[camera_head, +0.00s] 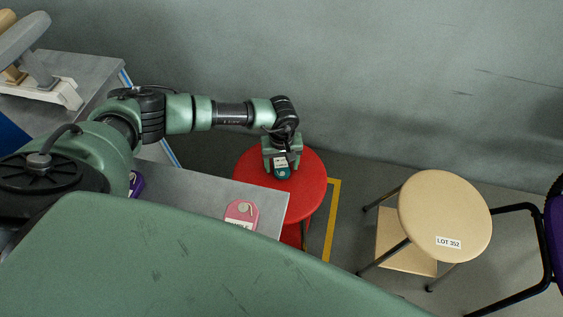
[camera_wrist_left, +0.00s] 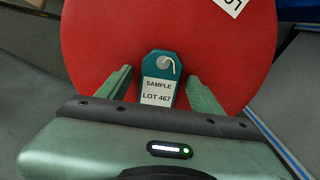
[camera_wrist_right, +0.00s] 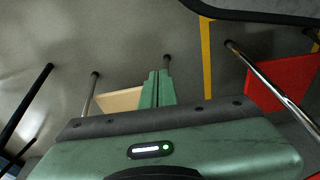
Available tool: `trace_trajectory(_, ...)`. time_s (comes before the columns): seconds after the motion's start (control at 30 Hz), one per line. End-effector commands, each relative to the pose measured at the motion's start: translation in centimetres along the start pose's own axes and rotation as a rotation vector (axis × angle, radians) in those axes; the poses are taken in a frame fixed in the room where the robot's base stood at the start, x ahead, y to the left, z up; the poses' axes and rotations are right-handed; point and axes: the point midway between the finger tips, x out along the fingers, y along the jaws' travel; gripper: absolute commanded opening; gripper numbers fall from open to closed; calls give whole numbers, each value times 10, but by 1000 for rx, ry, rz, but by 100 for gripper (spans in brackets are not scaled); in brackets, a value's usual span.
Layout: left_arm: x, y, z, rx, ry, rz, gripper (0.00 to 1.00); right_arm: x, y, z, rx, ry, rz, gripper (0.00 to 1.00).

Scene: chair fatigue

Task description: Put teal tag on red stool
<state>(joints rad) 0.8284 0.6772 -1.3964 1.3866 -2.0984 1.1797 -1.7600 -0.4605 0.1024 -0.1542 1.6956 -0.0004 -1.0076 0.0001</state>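The teal tag (camera_head: 283,174) lies on the seat of the red stool (camera_head: 310,185). In the left wrist view the teal tag (camera_wrist_left: 159,78) shows a white label reading "SAMPLE LOT 467". It lies over the red seat (camera_wrist_left: 100,40), near its middle. My left gripper (camera_head: 281,158) is just above the seat, with its fingers spread on either side of the tag and gaps between. My right gripper (camera_wrist_right: 158,88) is shut and empty, low over the floor in the right wrist view. It is hidden in the head view.
A grey table (camera_head: 205,190) left of the red stool bears a pink tag (camera_head: 241,213) and a partly hidden purple tag (camera_head: 136,184). A beige stool (camera_head: 440,210) labelled "LOT 352" stands to the right, beside a purple chair (camera_head: 554,225). Yellow tape (camera_head: 333,215) marks the floor.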

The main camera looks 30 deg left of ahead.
Motion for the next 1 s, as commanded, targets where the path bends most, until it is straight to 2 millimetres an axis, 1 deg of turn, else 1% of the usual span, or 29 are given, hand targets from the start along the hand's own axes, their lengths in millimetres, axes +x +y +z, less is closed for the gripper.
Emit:
trace_trajectory(0.27,-3,0,0,0,0,0,66,-1,0,-1,0,7,0,0)
trace_trajectory(0.3,-5,0,0,0,0,0,66,4,0,4,0,0,0,0)
trace_trajectory(0.4,-24,0,-1,-1,2,2,66,15,0,15,-2,-17,-1,0)
trace_trajectory(0.6,-70,0,-1,1,3,3,66,32,-1,30,-5,-27,-2,0)
trace_trajectory(0.7,-90,0,-1,1,2,3,66,38,-2,37,-6,-30,-3,0)
trace_trajectory(0.8,-105,0,0,0,1,2,66,43,-2,42,-6,-34,-4,0)
trace_trajectory(0.9,-116,0,0,0,1,1,66,45,-2,45,-7,-36,-4,0)
trace_trajectory(1.0,-121,0,0,0,1,1,66,47,-3,47,-7,-37,-4,0)
